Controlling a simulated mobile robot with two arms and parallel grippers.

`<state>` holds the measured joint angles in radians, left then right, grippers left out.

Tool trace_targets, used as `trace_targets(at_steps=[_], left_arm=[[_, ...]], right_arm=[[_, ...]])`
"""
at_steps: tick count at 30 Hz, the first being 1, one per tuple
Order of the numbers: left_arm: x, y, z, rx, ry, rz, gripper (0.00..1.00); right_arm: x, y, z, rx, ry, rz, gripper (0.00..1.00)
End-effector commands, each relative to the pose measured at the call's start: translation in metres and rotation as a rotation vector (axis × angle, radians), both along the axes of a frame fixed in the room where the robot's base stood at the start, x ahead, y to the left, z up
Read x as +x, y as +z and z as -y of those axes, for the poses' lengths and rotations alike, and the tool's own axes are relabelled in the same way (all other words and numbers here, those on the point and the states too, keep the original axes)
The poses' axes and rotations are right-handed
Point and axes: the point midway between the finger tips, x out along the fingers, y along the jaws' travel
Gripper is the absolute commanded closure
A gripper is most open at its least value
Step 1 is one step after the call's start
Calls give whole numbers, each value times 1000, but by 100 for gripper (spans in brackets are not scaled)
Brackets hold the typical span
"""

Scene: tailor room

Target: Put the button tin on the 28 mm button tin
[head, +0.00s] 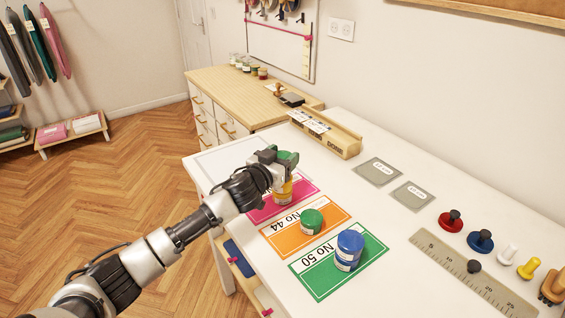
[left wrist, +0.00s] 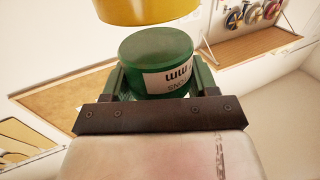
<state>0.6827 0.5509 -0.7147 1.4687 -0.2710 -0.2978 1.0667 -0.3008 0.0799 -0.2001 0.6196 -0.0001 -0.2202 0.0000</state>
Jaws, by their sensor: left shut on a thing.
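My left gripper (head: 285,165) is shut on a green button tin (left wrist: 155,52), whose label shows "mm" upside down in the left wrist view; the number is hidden. A yellow tin (head: 283,193) is just under the gripper at the pink card (head: 259,213). Its yellow side also fills the top edge of the left wrist view (left wrist: 148,10). I cannot tell whether the two tins touch. Another green tin (head: 312,220) stands on the orange card, and blue tin-shaped things (head: 350,246), seemingly stacked, stand on the green card. No 28 mm label is readable. My right gripper is not in view.
The orange card (head: 277,243) reads No 44, the green card (head: 319,281) No 50. A wooden holder (head: 338,138) stands behind; grey squares (head: 377,171) lie to the right. A ruler (head: 465,268) and several knobbed tools (head: 451,220) occupy the right side. White table shows between.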

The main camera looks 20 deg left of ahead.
Motion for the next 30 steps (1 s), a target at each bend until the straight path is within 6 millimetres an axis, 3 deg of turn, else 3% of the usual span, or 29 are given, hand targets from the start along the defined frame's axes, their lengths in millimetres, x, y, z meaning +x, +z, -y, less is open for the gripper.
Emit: trace_targets(at_steps=[4, 17, 18, 22, 30], left_arm=[[0, -17, 1, -3, 0, -3, 67], [0, -25, 0, 0, 0, 0, 67], [0, -24, 0, 0, 0, 0, 35], [0, -24, 0, 0, 1, -1, 16], [0, -24, 0, 0, 1, 0, 16]], right_arm=[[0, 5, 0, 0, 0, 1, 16], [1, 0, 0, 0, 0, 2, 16], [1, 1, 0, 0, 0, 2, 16], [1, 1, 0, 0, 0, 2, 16], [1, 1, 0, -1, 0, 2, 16]])
